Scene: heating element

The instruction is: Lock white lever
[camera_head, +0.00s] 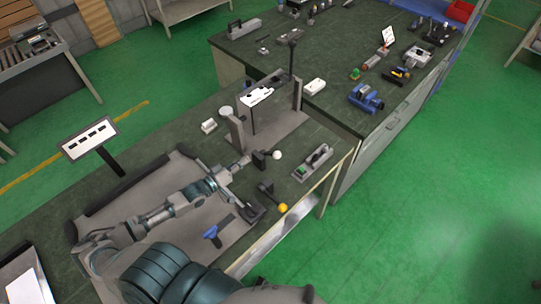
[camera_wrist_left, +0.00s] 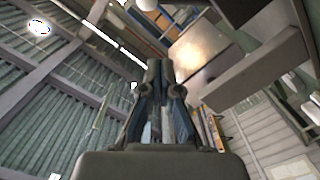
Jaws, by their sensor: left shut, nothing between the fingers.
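The white lever's round white knob (camera_head: 277,155) sits on a dark arm by the right side of the bench fixture. My left gripper (camera_head: 244,162) is just left of this lever, pointing at it. Its fingers are shut with nothing between them, and a small gap seems to separate them from the knob. In the left wrist view, the shut fingers (camera_wrist_left: 164,75) point up the picture, and a pale rounded shape (camera_wrist_left: 147,4) shows at the top edge; I cannot tell if it is the knob. My right gripper is not in view.
A second lever with a yellow knob (camera_head: 282,208) stands in front of the white one. A grey box with a green button (camera_head: 314,162) lies to the right. Upright grey posts (camera_head: 237,130) rise behind the gripper. A blue-handled part (camera_head: 212,232) lies nearer.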

